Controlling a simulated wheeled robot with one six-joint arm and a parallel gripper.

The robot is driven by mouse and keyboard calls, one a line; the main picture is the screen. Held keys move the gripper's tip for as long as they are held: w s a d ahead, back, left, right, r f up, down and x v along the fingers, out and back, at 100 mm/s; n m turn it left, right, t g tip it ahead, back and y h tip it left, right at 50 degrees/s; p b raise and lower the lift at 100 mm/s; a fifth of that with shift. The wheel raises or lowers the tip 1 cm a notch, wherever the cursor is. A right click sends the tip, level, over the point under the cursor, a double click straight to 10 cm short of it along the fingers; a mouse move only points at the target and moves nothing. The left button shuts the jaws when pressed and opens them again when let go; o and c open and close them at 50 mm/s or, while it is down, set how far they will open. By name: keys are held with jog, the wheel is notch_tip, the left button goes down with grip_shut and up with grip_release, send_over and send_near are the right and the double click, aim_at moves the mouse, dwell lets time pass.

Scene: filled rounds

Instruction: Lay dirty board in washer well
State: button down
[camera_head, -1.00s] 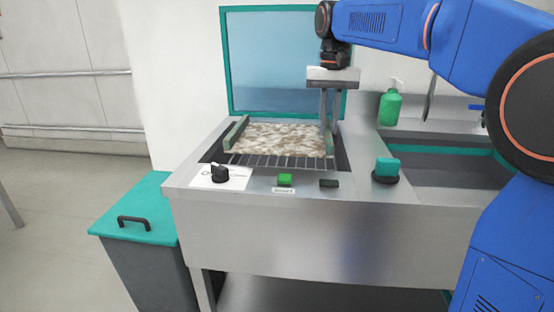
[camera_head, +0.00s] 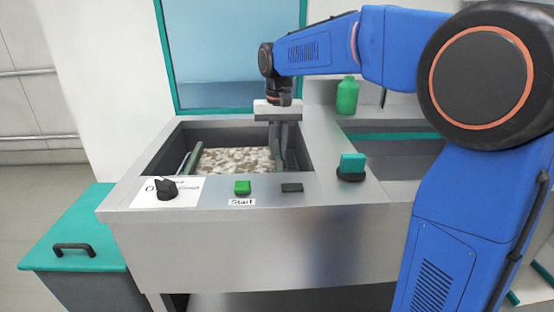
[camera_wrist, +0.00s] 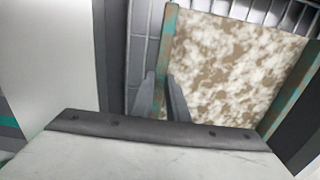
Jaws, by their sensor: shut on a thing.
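The dirty board (camera_head: 236,159), blotched brown and white with green side edges, lies roughly level inside the washer well (camera_head: 212,133), below its rim. Its front part is hidden by the well's front wall. My gripper (camera_head: 283,160) reaches down into the right side of the well and is shut on the board's right edge. In the wrist view the dirty board (camera_wrist: 230,65) fills the upper right, with the fingers (camera_wrist: 167,105) on either side of one green edge. A wire rack (camera_wrist: 141,45) shows beside the board. Whether the board rests on it I cannot tell.
The raised lid (camera_head: 235,50) stands behind the well. A black knob (camera_head: 165,189), green start button (camera_head: 242,187) and teal-topped knob (camera_head: 352,165) line the front ledge. A green bottle (camera_head: 347,96) stands behind right; a teal-lidded bin (camera_head: 80,235) stands left.

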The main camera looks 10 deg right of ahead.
aim_at(278, 155)
jog(key=shift+f, duration=1.5)
jog(key=c, duration=1.7)
grip_release()
jog(key=shift+c, duration=0.2)
notch_tip(278, 155, up, 12)
